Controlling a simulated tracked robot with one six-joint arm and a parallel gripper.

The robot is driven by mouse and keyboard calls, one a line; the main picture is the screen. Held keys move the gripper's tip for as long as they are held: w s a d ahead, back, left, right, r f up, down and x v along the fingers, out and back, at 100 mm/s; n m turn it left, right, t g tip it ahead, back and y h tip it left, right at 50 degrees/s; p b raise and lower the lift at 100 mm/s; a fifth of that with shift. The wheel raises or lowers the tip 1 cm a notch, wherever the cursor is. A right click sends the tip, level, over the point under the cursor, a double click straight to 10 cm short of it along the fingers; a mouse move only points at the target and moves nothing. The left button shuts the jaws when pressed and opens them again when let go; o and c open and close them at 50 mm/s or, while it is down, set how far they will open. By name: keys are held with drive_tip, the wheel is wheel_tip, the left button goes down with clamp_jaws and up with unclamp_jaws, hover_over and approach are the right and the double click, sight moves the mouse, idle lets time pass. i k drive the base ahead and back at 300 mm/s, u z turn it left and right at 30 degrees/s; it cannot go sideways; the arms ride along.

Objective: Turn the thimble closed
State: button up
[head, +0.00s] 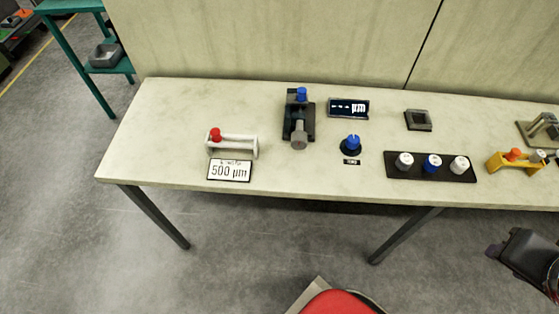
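The thimble (299,141) is a grey knob at the front end of a dark gauge stand (290,121) on the bench. A blue-topped piece (302,94) sits at the back of that stand. A small display (348,107) beside it shows dashes and "µm". My gripper (494,251) is at the lower right, in front of the bench and well away from the thimble. The arm is cut off by the picture edge, and I cannot tell whether the gripper is open or shut. Any gap at the thimble is too small to see.
A blue knob (351,144) stands right of the gauge. A white holder with a red-topped piece (232,145) and a "500 µm" card (230,171) are left. A black tray (432,168), a grey square block (418,120) and a yellow holder (500,164) are right.

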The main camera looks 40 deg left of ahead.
sight(299, 138)
drive_tip(key=k, duration=1.4)
drive_tip(key=u, duration=1.85)
drive_tip(key=i, duration=1)
